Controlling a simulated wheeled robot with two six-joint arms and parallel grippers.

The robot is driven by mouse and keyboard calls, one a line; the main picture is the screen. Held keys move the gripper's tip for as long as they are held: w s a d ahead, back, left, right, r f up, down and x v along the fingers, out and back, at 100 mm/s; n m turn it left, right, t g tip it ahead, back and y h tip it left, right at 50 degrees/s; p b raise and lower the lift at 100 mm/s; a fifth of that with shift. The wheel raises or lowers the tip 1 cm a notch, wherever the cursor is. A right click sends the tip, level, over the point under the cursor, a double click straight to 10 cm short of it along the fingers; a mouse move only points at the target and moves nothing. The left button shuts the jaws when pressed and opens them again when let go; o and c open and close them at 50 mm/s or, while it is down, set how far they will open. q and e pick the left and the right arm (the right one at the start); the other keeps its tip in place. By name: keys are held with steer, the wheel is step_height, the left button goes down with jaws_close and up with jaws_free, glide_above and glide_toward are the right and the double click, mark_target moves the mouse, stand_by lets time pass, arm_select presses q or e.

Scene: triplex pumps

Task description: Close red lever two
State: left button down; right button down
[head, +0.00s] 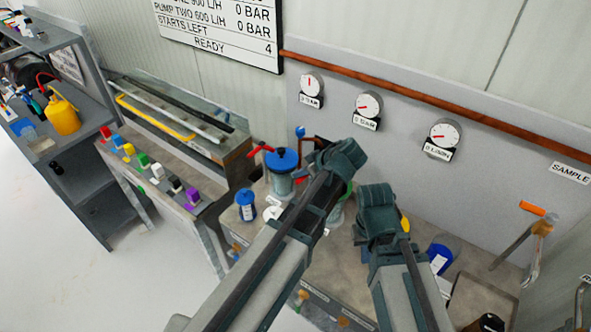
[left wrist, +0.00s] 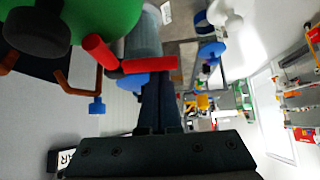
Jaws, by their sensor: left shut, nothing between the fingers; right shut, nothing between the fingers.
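A red lever (head: 262,150) sticks out at the left of a blue-topped pump unit (head: 284,162) in the head view. A second red piece (head: 301,180) shows partly behind my left arm. The left wrist view shows two red handles, one slanted (left wrist: 98,52) and one level (left wrist: 150,65), beside a green body (left wrist: 105,15). I cannot read which lever is number two. My left gripper (head: 345,158) is shut and empty; its fingers (left wrist: 158,85) lie close to the level handle, contact unclear. My right gripper (head: 377,198) is shut and empty over the bench.
Three gauges (head: 367,104) sit on the back panel below a copper pipe (head: 430,100). A blue bottle (head: 246,206) stands at the bench's left. An orange-handled tap (head: 532,209) stands at right. My arms hide much of the bench. Open floor (head: 90,270) lies left.

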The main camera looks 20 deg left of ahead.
arm_select(q)
steer(key=shift+d, duration=0.15)
steer(key=shift+s+d+f, duration=0.15)
steer(key=shift+s+d, duration=0.15)
steer(key=shift+d, duration=0.2)
arm_select(e)
steer(key=shift+a+f, duration=0.1)
steer(key=shift+a, duration=0.05)
